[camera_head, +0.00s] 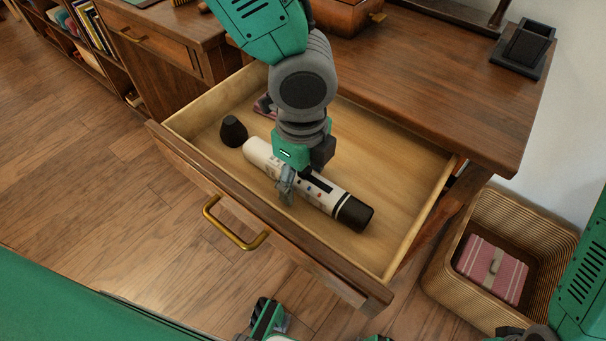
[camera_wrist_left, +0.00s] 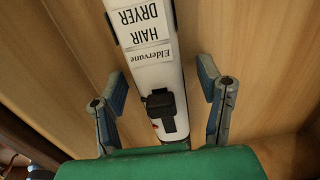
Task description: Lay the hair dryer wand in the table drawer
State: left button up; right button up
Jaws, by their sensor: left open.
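The hair dryer wand (camera_head: 326,195) lies on the floor of the open table drawer (camera_head: 402,180), slanting across it. It is white with a dark end at the right. A dark cone-shaped piece (camera_head: 233,131) is at its left end; I cannot tell if it is joined. My left gripper (camera_head: 287,190) reaches down over the wand's middle and hides part of it. In the left wrist view the labelled wand (camera_wrist_left: 150,60) runs between my open left fingers (camera_wrist_left: 160,100), with gaps on both sides.
A small dark reddish thing (camera_head: 264,105) lies at the drawer's back, partly hidden by my arm. The tabletop (camera_head: 440,85) overhangs the drawer's back and holds a wooden box (camera_head: 345,14) and a black holder (camera_head: 524,46). A wicker basket (camera_head: 455,290) with a pink striped cloth stands right.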

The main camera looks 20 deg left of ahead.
pick_arm(q)
notch_tip(320, 180, up, 12)
jog(key=shift+f, duration=0.15)
dwell(0.4)
